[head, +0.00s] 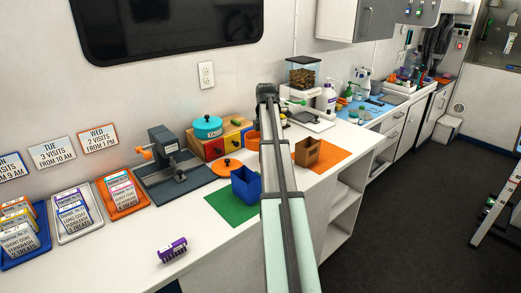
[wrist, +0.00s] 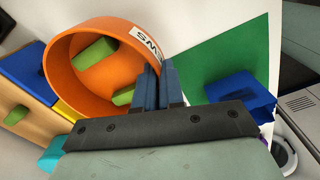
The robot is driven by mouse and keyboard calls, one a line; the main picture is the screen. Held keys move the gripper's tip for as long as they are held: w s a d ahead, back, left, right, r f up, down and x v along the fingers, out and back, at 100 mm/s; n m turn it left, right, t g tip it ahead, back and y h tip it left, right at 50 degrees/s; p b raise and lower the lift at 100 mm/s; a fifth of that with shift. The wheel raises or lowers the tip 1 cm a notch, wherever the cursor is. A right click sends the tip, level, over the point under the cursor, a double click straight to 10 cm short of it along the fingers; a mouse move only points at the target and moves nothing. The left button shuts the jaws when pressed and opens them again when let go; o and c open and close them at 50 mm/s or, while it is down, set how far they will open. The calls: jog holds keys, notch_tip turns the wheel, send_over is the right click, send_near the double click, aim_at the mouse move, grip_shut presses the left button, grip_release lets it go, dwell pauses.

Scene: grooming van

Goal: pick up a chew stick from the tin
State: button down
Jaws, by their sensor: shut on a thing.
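The orange tin (head: 253,140) stands on the counter, partly hidden behind my arm in the head view. In the wrist view the tin (wrist: 80,38) has a white label on its outer wall, and its mouth faces the camera. Two green chew sticks, one (wrist: 95,52) deeper in and one (wrist: 123,96) near my fingers, show inside it. My gripper (wrist: 164,82) has its blue fingers close together at the tin's right wall. It appears shut on that wall; no green shows between the fingers. My arm hides the gripper in the head view.
A blue open box (head: 245,186) stands on a green mat (head: 222,206) close by the tin. A wooden holder (head: 307,152) sits on an orange mat. Drawers with a teal tub (head: 207,127) stand behind.

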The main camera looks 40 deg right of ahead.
jog(key=shift+r, duration=0.7)
jog(key=shift+a, duration=0.15)
jog(key=w+a+f+m, duration=0.15)
jog(key=a+m, duration=0.25)
jog(key=a, duration=0.9)
jog(key=w+a+f+m, duration=0.1)
jog(key=a+f+m, duration=0.15)
jog(key=a, duration=1.05)
jog(key=s+a+m, duration=0.2)
jog(key=a, duration=0.5)
jog(key=s+a+f+m, duration=0.1)
jog(key=s+a+m, duration=0.1)
jog(key=a, duration=0.5)
jog(key=s+a+f+m, duration=0.1)
jog(key=s+a+m, duration=0.1)
jog(key=a+m, duration=0.2)
jog(key=shift+s+a+f, duration=0.1)
jog(key=shift+s+a, duration=0.1)
jog(key=shift+a, duration=0.6)
jog(key=shift+s+a+f, duration=0.1)
jog(key=shift+s+a, duration=0.05)
jog(key=shift+a, duration=0.65)
jog(key=shift+d, duration=0.1)
